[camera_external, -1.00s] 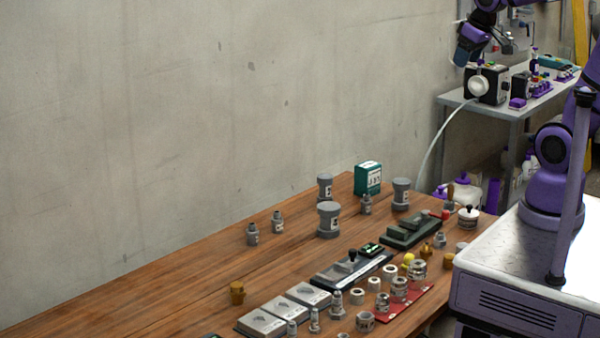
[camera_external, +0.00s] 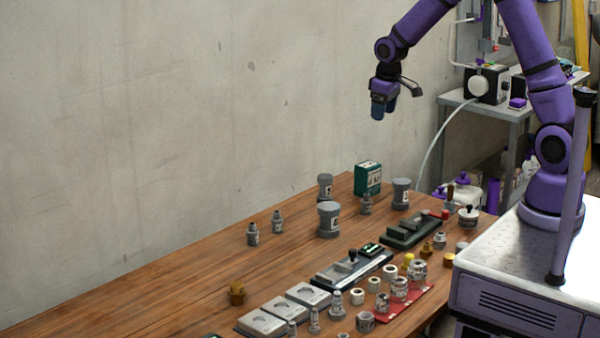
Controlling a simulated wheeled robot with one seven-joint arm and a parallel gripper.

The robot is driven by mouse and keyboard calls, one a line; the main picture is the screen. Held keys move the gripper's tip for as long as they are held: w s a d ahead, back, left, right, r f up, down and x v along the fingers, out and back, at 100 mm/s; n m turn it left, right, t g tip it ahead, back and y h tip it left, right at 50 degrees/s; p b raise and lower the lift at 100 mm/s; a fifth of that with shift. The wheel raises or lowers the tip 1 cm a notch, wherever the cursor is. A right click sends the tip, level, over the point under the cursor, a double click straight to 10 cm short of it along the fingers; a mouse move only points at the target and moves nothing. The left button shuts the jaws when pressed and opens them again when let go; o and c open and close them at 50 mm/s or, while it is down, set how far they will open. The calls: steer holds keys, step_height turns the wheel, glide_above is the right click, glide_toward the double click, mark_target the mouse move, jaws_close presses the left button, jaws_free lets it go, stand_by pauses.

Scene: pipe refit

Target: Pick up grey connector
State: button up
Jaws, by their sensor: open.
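Several grey connectors stand on the wooden bench, and I cannot tell which one the task means. Three larger, dark grey ones with wide caps stand upright: one in front (camera_external: 329,220), one behind it (camera_external: 325,187) and one to the right (camera_external: 401,195). Smaller grey fittings stand upright to their left, one (camera_external: 252,235) beside another (camera_external: 277,222), and one more (camera_external: 366,204) is near the green box. My gripper (camera_external: 383,112) is open, pointing down in the air well above the far end of the bench. It touches nothing, and nothing shows between its fingers.
A green box (camera_external: 368,178) stands at the bench's back edge. Grey plates (camera_external: 306,295), a black tray (camera_external: 352,268), a dark green block (camera_external: 410,230) and a red mat (camera_external: 412,303) with metal fittings fill the front. The left bench is clear.

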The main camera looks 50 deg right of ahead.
steer(key=g, duration=0.1)
glide_above(366, 194)
steer(key=shift+n, duration=0.4)
steer(key=f, duration=1.8)
steer(key=shift+w+a+f, duration=0.15)
steer(key=shift+w+f, duration=0.1)
steer(key=shift+w, duration=0.1)
step_height(366, 194, down, 6)
steer(key=shift+f, duration=0.1)
steer(key=shift+s+d+f, duration=0.1)
steer(key=shift+s+f, duration=0.1)
steer(key=shift+f, duration=1.15)
steer(key=shift+s+d+f, duration=0.1)
steer(key=shift+s+f, duration=0.05)
steer(key=shift+f, duration=1.15)
steer(key=shift+c, duration=0.5)
steer(key=c, duration=0.9)
